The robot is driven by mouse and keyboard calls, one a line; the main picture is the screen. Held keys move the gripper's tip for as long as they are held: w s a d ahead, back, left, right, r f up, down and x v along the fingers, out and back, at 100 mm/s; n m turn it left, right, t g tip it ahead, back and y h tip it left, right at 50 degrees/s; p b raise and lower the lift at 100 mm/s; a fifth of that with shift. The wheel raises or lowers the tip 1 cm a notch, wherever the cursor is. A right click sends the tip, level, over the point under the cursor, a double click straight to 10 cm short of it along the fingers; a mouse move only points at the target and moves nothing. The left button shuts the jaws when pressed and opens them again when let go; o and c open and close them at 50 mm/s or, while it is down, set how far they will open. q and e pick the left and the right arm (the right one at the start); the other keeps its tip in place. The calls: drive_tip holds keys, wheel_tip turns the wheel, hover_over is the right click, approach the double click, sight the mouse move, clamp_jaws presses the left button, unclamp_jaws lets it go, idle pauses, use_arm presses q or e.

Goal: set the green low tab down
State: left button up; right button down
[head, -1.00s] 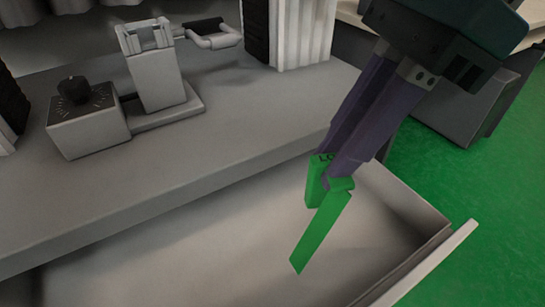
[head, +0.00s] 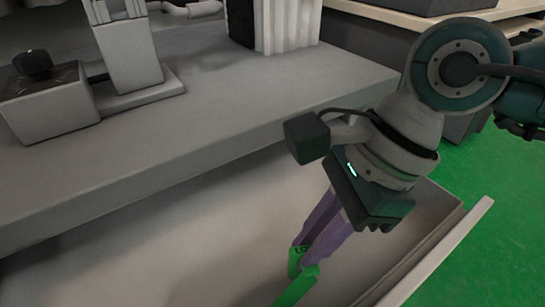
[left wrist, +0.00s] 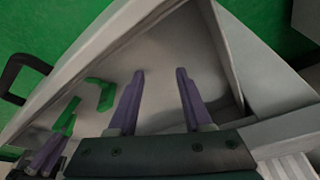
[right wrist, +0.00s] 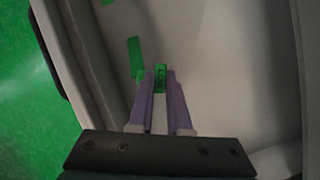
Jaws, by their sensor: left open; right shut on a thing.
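The green low tab (head: 292,291), with part of its "LO" label showing, is between the purple fingertips of my right gripper (head: 309,256), shut on it inside the open drawer. The tab's long arm runs down out of the head view. In the right wrist view, its labelled end (right wrist: 160,78) is between the fingertips and a long green arm (right wrist: 135,57) lies beside them. I cannot tell whether it touches the drawer floor. My left gripper (left wrist: 160,73) is open and empty over the drawer in the left wrist view; the head view does not show it.
The open drawer (head: 190,248) has a pale, mostly bare floor and a raised front edge (head: 440,252). A second green L-shaped piece (left wrist: 104,95) lies in it. The grey bench top (head: 220,105) overhangs the drawer, with a knobbed box (head: 48,105) and a stand (head: 130,50) on it.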

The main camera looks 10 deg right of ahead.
use_arm(q)
drive_tip(key=shift+f, duration=0.35)
use_arm(e)
drive_tip(key=shift+f, duration=0.65)
use_arm(q)
drive_tip(key=shift+r, duration=0.1)
use_arm(e)
drive_tip(key=shift+r, duration=0.1)
